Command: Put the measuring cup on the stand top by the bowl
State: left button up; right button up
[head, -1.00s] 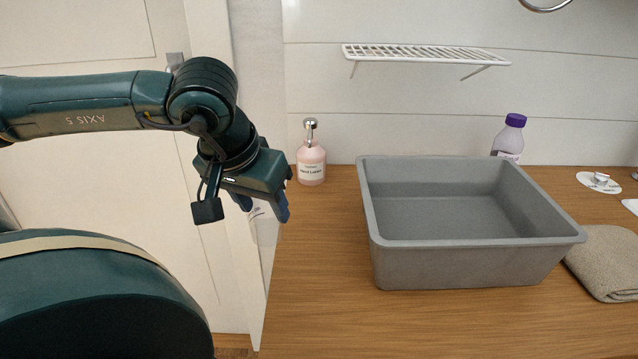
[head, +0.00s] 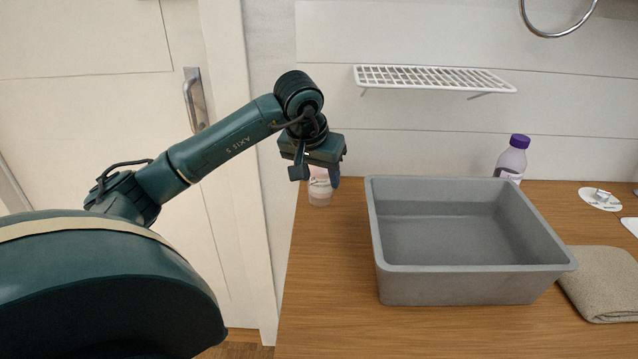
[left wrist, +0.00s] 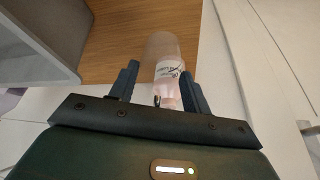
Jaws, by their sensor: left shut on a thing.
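My left gripper (head: 314,178) points down over the back left of the wooden counter (head: 330,300). No bowl or stand is clearly recognisable. My right gripper is out of view.
A large empty grey basin (head: 385,285) stands on the counter, right of the gripper. Behind it are a purple-capped bottle (head: 512,160) and a white wall rack (head: 435,78). A folded towel (head: 605,285) lies at right. The front left counter is clear. A door (head: 100,110) is at left.

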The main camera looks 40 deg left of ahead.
aim_at(319, 187)
pick_arm(q)
jog(key=shift+f, duration=1.75)
jog(key=shift+f+b, duration=0.25)
jog(key=shift+b, duration=0.1)
jog(key=o, duration=1)
jog(key=shift+r, duration=0.1)
jog(key=shift+r+p, duration=0.3)
jog(key=p+v, duration=0.1)
jog(key=v, duration=1)
jog(key=shift+s+r, duration=0.15)
jog(key=shift+r, duration=0.25)
